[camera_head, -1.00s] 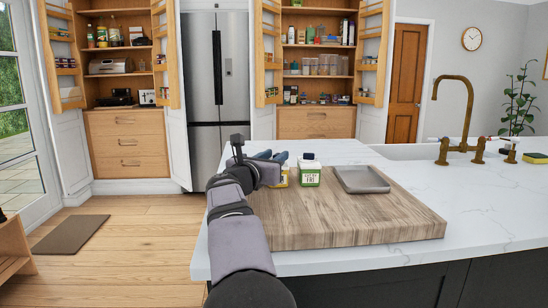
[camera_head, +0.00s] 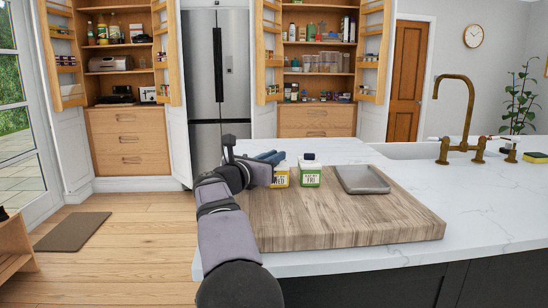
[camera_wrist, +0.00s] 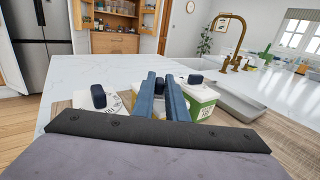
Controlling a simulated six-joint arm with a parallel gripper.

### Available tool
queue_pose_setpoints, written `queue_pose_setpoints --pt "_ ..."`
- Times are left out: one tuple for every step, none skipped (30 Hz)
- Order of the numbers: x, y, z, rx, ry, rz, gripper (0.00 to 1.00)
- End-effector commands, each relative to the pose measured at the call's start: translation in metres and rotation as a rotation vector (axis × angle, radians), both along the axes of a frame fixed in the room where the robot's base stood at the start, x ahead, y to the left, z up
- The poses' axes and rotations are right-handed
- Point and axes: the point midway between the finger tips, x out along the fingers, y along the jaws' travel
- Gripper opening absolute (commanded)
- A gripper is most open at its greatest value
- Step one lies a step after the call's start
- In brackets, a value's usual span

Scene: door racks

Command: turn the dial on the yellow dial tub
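The yellow dial tub (camera_head: 281,177) stands on the wooden board, with its top partly hidden by my gripper in the head view. My gripper (camera_head: 272,157) is at the yellow tub's upper left. Contact with the tub cannot be told.
The wooden board (camera_head: 340,220) lies on the white marble counter (camera_head: 470,205). A grey tray (camera_head: 362,180) sits on it, right of the green tub. A brass tap (camera_head: 457,120) and sink are farther right. The board's front is clear.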

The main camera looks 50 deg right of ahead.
Motion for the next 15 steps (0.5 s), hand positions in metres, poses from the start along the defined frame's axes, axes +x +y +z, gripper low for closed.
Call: queue_pose_setpoints --pt "-0.0001 0.0001 0.0000 0.000 0.000 0.000 0.25" --pt "0.0000 0.0001 0.0000 0.000 0.000 0.000 0.30" --pt "0.0000 0.0001 0.0000 0.000 0.000 0.000 0.30" --pt "0.0000 0.0001 0.0000 0.000 -0.001 0.000 0.30" --pt "0.0000 0.0001 0.0000 0.000 0.000 0.000 0.30" --pt "0.0000 0.0001 0.0000 0.000 0.000 0.001 0.30" --pt "0.0000 0.0001 0.0000 0.000 -0.001 0.001 0.30" --pt "0.0000 0.0001 0.0000 0.000 -0.001 0.001 0.30" --pt "0.0000 0.0001 0.0000 0.000 -0.001 0.001 0.30" --pt "-0.0001 0.0003 0.0000 0.000 -0.001 0.001 0.30" --pt "-0.0001 0.0007 0.0000 0.000 -0.001 0.001 0.30" --pt "-0.0001 0.0019 0.0000 0.000 -0.001 0.001 0.30" --pt "-0.0002 0.0032 0.0001 0.000 -0.001 0.001 0.30" --pt "-0.0005 0.0051 0.0002 0.000 -0.001 0.002 0.30" --pt "-0.0008 0.0082 0.0002 -0.001 -0.002 0.002 0.30"
